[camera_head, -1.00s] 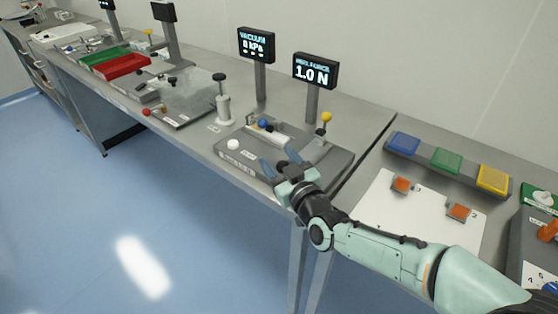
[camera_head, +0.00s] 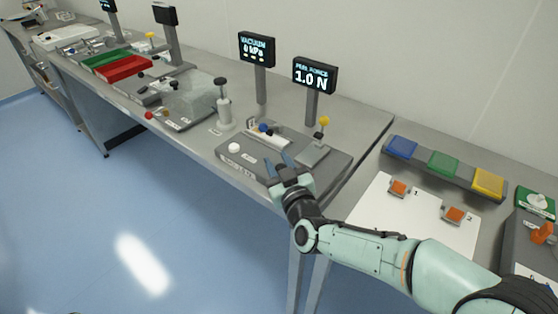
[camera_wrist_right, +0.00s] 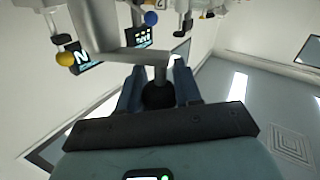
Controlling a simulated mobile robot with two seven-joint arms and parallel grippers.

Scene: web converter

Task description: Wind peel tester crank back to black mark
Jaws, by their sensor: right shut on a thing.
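The peel tester (camera_head: 240,160) is a low grey block at the front edge of the bench, with a white knob, a blue knob and a yellow-topped lever. My right gripper (camera_head: 279,163) is at the tester's front right side. In the right wrist view, its two blue fingers (camera_wrist_right: 158,88) are closed around the black knob (camera_wrist_right: 158,96) of the crank, whose grey arm (camera_wrist_right: 140,55) runs off to the upper left. In the head view the gripper hides the crank. I cannot make out the black mark. My left gripper is not seen.
A vacuum display (camera_head: 257,48) reads 0 kPa, left of the peel display. A white post with a black knob (camera_head: 222,100) stands left of the tester.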

